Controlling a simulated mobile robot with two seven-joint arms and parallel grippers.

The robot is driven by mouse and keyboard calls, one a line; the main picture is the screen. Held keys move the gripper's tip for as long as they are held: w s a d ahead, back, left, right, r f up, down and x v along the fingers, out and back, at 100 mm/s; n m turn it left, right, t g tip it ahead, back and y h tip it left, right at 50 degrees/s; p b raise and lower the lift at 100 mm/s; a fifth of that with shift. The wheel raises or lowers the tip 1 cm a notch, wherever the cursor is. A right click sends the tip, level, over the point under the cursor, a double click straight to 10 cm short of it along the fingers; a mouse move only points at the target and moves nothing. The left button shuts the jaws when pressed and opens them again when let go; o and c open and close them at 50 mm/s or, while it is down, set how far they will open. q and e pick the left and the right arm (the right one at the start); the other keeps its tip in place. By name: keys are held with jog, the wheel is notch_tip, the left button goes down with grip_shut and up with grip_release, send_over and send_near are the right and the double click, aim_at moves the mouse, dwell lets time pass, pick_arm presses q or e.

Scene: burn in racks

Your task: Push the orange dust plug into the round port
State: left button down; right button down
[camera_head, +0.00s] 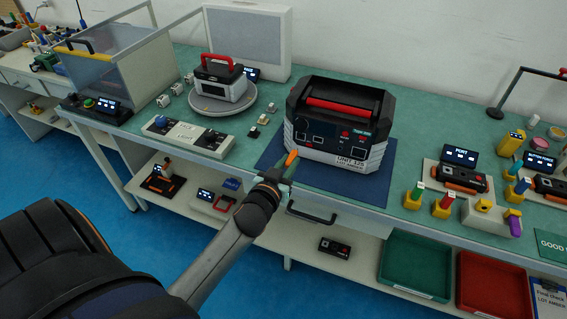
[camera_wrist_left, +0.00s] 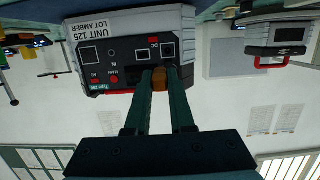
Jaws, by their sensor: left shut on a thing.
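The orange dust plug (camera_head: 291,157) is held between the fingertips of my left gripper (camera_head: 284,170), just in front of the unit's lower front face. In the left wrist view the plug (camera_wrist_left: 160,79) sits between the two dark fingers of the left gripper (camera_wrist_left: 160,84), close to the panel. The black and grey unit (camera_head: 373,152) with a red handle stands on a blue mat; it shows upside down in the left wrist view (camera_wrist_left: 95,70). I cannot make out the round port for certain, nor whether the plug touches the panel. My right gripper is not in view.
The blue mat (camera_head: 268,158) lies on the green bench. A grey control box (camera_head: 188,136) and a turntable (camera_head: 216,108) holding a smaller unit are to the left. Coloured plugs in yellow holders (camera_head: 441,208) stand to the right. Green (camera_head: 416,291) and red bins are below.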

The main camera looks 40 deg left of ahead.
aim_at(292, 152)
pick_arm(q)
jog(key=shift+w+a+f, duration=0.1)
jog(key=shift+a+f, duration=0.25)
jog(key=shift+f, duration=0.25)
jog(key=shift+w+a+f, duration=0.1)
jog(key=shift+a+f, duration=0.2)
jog(key=shift+f, duration=0.3)
jog(key=shift+r+b+x, duration=0.1)
jog(key=shift+r+x, duration=0.1)
jog(key=shift+x, duration=0.7)
jog(key=shift+r+b+x, duration=0.15)
jog(key=shift+r+x, duration=0.05)
jog(key=shift+x, duration=0.75)
jog(key=shift+r+b+x, duration=0.1)
jog(key=shift+r+x, duration=0.05)
jog(key=shift+x, duration=0.75)
jog(key=shift+w+a, duration=0.1)
jog(key=shift+a, duration=0.05)
jog(key=c, duration=1.3)
grip_release()
grip_shut()
